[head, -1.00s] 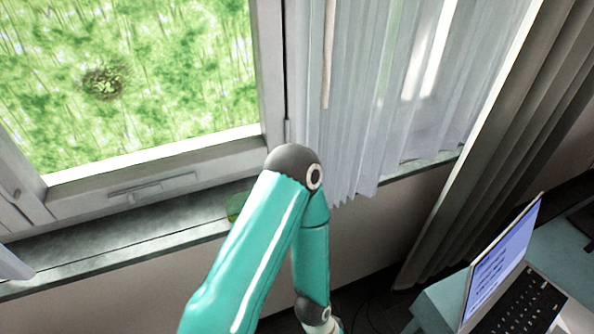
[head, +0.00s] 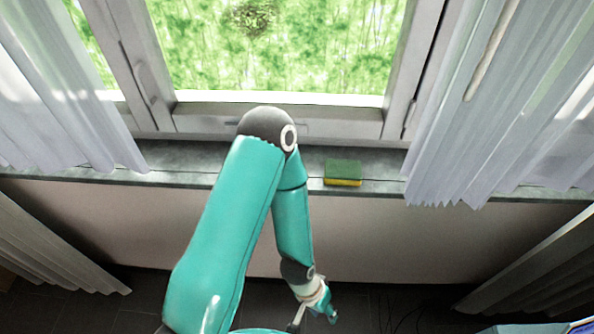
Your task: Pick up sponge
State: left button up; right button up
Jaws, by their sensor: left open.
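A sponge (head: 343,172), green on top with a yellow lower layer, lies on the grey window sill, right of the middle of the head view. My left arm rises from the bottom and bends back down at a grey elbow. My left gripper (head: 316,314) hangs low near the bottom edge, well below the sill and apart from the sponge. It is open, with nothing visible in it. The forearm is left of the sponge and does not hide it. My right gripper is not in view.
The window sill (head: 220,160) runs across the view beneath a closed window. White curtains (head: 470,150) hang on both sides, the right one close to the sponge. Darker drapes (head: 45,250) hang lower down. A corner of a laptop (head: 582,326) shows at bottom right. The sill around the sponge is clear.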

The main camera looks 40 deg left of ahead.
aim_at(337, 172)
jog(key=u, duration=0.5)
jog(key=k, duration=0.9)
jog(key=u, duration=0.3)
jog(key=i, duration=0.9)
jog(key=z, duration=0.05)
